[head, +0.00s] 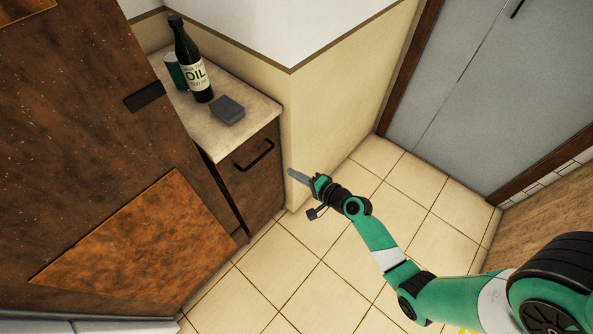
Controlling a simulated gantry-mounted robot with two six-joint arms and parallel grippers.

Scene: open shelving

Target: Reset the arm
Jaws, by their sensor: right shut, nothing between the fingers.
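My right arm reaches in from the lower right of the head view. Its gripper (298,176) is shut and empty, held over the floor just right of the small cabinet's front, pointing left. It looks apart from the cabinet and its dark handle, though the exact gap to the wall corner behind it is hard to judge. My left gripper is not in view.
A small brown cabinet (262,190) has a pale top bearing an oil bottle (190,62), a green can (174,72) and a grey block (227,110). A large brown door panel (80,130) fills the left. Tiled floor (310,290) is clear. Grey doors (480,90) stand at back right.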

